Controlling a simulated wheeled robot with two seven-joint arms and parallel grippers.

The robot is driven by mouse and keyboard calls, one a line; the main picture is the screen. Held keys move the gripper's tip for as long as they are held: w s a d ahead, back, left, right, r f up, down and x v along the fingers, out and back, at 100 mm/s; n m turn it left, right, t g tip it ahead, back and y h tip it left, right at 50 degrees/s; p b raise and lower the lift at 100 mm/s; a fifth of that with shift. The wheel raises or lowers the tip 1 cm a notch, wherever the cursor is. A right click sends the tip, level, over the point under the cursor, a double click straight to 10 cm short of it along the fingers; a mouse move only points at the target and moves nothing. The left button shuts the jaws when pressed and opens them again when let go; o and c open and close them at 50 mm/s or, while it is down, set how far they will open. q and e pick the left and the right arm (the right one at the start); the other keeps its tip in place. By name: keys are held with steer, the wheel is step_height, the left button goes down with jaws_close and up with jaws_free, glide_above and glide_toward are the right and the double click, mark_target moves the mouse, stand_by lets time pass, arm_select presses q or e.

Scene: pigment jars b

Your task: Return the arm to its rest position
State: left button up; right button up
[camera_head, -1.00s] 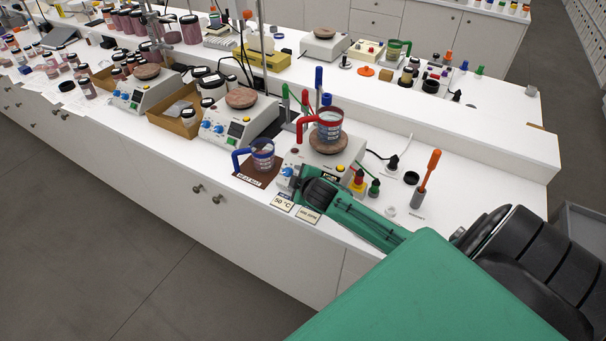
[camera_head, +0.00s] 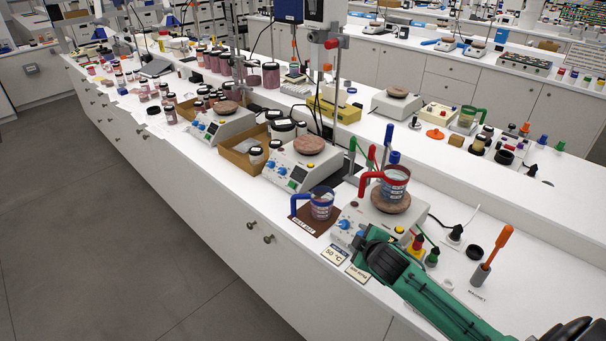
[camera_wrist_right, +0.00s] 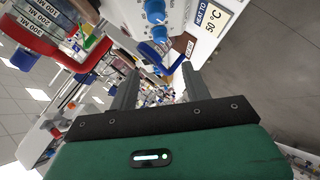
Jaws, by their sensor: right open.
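My right arm (camera_head: 440,310) is green with a dark joint and comes in from the lower right, along the front of the nearest hotplate (camera_head: 352,215). Its gripper (camera_wrist_right: 157,88) shows in the wrist view with two dark fingers apart and nothing between them. A beaker with a red handle (camera_head: 396,184) stands on that hotplate's round top; its red handle also shows in the wrist view (camera_wrist_right: 62,57). A beaker with a blue handle (camera_head: 321,205) stands on a brown mat (camera_head: 310,224) left of the hotplate. My left gripper is out of view.
Two more hotplates (camera_head: 300,165) (camera_head: 222,122) and a cardboard box (camera_head: 243,152) stand farther left on the white bench. An orange-handled tool (camera_head: 490,256) stands in a holder at the right. Small sign cards (camera_head: 336,254) lie at the front edge. The floor (camera_head: 120,250) in front is clear.

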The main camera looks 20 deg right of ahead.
steer(key=s+a+f+m+g+y, duration=0.1)
steer(key=s+a+m+g, duration=0.15)
steer(key=s+a, duration=0.55)
steer(key=s+a+f+m+g+y, duration=0.1)
steer(key=s+a+m+g, duration=0.2)
steer(key=s, duration=0.8)
steer(key=s+a+f+m+g+y, duration=0.1)
steer(key=s+a+f+m+g, duration=0.15)
steer(key=s+a, duration=0.6)
step_height(320, 180, down, 34)
steer(key=s+d+n+g+b, duration=0.1)
steer(key=s+d+b, duration=0.1)
steer(key=b, duration=0.2)
steer(key=s+d+f+b, duration=0.1)
steer(key=s+f+b, duration=0.1)
steer(key=s+f, duration=0.7)
steer(key=s+d+f+g+b, duration=0.1)
steer(key=s+d+f+b, duration=0.1)
steer(key=s+f, duration=0.8)
step_height(320, 180, down, 5)
steer(key=shift+d+r+n, duration=0.2)
steer(key=shift+n, duration=0.1)
